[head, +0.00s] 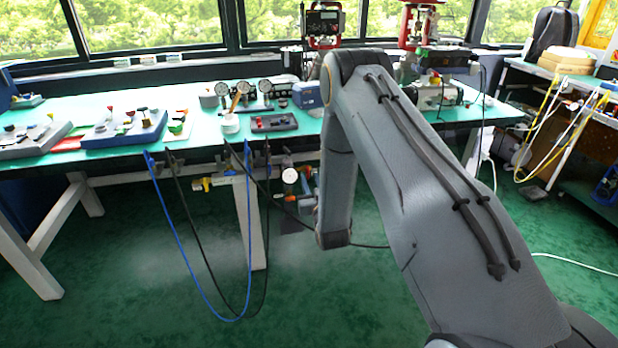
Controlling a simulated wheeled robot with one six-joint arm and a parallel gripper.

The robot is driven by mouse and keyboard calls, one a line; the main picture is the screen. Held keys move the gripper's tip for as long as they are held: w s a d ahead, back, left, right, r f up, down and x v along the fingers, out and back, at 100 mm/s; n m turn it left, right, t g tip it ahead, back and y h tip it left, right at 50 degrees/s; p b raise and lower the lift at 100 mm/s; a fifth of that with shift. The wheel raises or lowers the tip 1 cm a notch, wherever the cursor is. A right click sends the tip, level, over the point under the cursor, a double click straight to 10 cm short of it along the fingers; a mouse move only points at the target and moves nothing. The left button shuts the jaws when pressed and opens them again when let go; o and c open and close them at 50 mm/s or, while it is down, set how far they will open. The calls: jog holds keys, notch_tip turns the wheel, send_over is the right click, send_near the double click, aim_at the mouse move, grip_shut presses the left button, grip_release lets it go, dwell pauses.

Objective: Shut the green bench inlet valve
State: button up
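A pipe run with fittings (228,180) hangs under the front edge of the green-topped bench (270,92). It has a yellow part (198,185) at its left end and a round gauge (290,175) near its right end. I cannot make out a green valve handle on it; the parts are small, and my arm covers the area to the right. My arm reaches over the bench front and bends down beside the right end of the pipe run. My gripper is not clearly visible beyond my wrist.
Blue hoses (185,255) and dark hoses loop down from the bench edge to near the floor. Gauges, a blue box (308,95) and several small devices stand on the bench. A side shelf with coiled yellow cable (540,125) is at right. The green floor (130,260) is mostly clear.

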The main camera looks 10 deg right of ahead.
jog(key=s, duration=0.5)
jog(key=shift+r, duration=0.15)
jog(key=s+r+g+p, duration=0.3)
jog(key=s+r+g, duration=0.3)
jog(key=r+g, duration=0.15)
jog(key=s+r+g+p, duration=0.1)
jog(key=s+r+g, duration=0.2)
jog(key=s, duration=0.8)
jog(key=s+r+g+p, duration=0.1)
jog(key=s+r+g, duration=0.3)
jog(key=s, duration=0.7)
jog(key=s+r+g+p, duration=0.2)
jog(key=s+r, duration=0.4)
jog(key=s, duration=0.5)
jog(key=shift+a+r+g, duration=0.15)
jog(key=shift+r+g, duration=0.05)
jog(key=shift+g, duration=0.55)
